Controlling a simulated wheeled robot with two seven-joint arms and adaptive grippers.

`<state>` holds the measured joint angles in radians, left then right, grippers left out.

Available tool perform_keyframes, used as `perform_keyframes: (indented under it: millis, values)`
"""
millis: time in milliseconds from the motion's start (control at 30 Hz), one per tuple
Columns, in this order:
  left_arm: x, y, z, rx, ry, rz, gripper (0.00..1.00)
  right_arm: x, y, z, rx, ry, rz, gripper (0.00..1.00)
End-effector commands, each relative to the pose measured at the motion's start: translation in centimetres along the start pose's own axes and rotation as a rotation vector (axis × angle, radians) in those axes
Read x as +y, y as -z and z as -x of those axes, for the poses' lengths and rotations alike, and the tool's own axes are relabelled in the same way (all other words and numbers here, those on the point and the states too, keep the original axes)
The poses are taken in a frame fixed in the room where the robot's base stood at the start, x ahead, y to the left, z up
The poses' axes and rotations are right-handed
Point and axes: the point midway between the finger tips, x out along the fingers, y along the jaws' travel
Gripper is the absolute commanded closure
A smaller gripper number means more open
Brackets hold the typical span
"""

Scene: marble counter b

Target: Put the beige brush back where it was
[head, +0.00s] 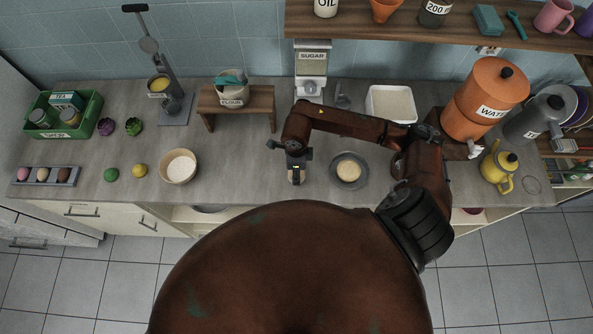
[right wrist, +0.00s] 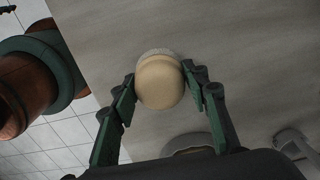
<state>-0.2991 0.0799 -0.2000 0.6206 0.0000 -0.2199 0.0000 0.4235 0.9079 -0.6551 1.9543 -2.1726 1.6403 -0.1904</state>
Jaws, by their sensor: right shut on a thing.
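My right gripper (head: 296,174) is over the front middle of the counter, left of the grey plate. In the right wrist view its two fingers (right wrist: 160,88) are shut on the beige brush (right wrist: 159,82), seen end-on as a round beige knob with a pale fringe behind it. In the head view the gripper hides most of the brush, and I cannot tell whether it touches the counter. My left gripper is not in view.
The grey plate (head: 335,181) with a round beige item is right of the gripper. A wooden stand (head: 262,100) with a flour jar, a sugar dispenser (head: 311,66) and a white bin (head: 371,104) are behind. A bowl (head: 166,178) is left. Counter between bowl and gripper is clear.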

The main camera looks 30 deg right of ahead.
Motion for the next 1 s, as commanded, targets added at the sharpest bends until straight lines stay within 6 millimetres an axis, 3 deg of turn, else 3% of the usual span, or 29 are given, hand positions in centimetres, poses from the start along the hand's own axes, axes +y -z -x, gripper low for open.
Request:
perform_keyframes:
  millis: [33,67,300,667,767,1000]
  values:
    - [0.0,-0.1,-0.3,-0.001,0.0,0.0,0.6,0.0,0.0,-0.3,0.0,0.0,0.0,0.81]
    - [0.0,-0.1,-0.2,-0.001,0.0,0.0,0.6,0.0,0.0,-0.2,0.0,0.0,0.0,0.56]
    - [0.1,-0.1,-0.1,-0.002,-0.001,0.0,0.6,0.0,0.0,-0.1,0.0,0.0,0.0,0.41]
    - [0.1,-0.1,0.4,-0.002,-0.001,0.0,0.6,0.1,0.0,0.4,0.0,-0.001,0.0,0.41]
    - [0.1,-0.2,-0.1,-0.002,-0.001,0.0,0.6,-0.1,-0.1,1.6,-0.003,0.003,0.002,0.41]
    - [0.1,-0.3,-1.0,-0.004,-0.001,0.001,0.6,-0.2,-0.1,6.6,-0.002,0.005,0.002,0.41]
